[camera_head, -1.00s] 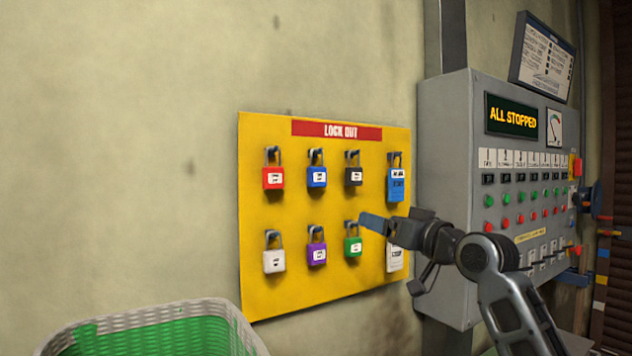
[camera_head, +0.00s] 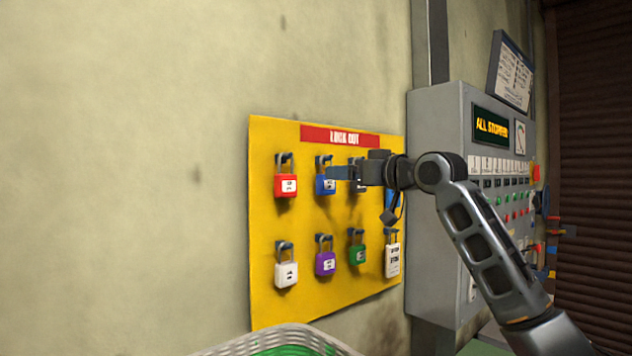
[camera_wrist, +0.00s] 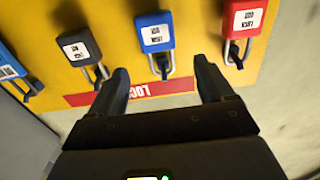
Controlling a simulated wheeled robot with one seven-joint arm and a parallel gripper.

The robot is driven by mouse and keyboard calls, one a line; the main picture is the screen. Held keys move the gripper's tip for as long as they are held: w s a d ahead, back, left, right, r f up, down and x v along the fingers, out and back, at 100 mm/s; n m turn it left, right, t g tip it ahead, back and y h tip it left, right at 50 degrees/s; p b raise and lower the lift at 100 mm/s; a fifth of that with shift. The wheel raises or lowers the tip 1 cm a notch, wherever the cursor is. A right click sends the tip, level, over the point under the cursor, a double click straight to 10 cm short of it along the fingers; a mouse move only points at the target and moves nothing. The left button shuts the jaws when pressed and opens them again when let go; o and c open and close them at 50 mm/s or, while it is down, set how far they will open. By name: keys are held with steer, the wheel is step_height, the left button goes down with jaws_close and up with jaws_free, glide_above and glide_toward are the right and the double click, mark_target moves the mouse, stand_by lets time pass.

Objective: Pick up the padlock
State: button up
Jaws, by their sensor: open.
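Several padlocks hang on a yellow lock-out board (camera_head: 265,240). The top row has a red padlock (camera_head: 286,186), a blue padlock (camera_head: 325,187) and a black padlock, mostly hidden by my gripper but clear in the wrist view (camera_wrist: 79,48). The bottom row has white (camera_head: 286,275), purple (camera_head: 325,264) and green (camera_head: 357,255) padlocks. My gripper (camera_head: 333,173) is open and empty, in front of the upper row by the blue padlock. In the wrist view, which looks upside down, the blue padlock (camera_wrist: 156,32) lies beyond the gap between my fingers (camera_wrist: 163,76); contact is not visible.
A grey control cabinet (camera_head: 435,190) reading "ALL STOPPED" stands right of the board. A basket rim (camera_head: 290,334) with green inside is at the bottom. The wall left of the board is bare.

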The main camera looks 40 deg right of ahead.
steer(key=w+p, duration=0.2)
steer(key=w, duration=0.4)
steer(key=shift+w+f, duration=0.2)
steer(key=shift+f, duration=0.1)
steer(key=shift+a, duration=0.1)
steer(key=shift+c, duration=0.5)
steer(key=c, duration=1.1)
steer(key=shift+r, duration=0.1)
steer(key=shift+r+b, duration=0.35)
steer(key=shift+r, duration=0.2)
steer(key=s+b, duration=0.3)
steer(key=s, duration=1.5)
steer(key=shift+d, duration=0.35)
steer(key=shift+s+r, duration=0.1)
steer(key=shift+s, duration=0.05)
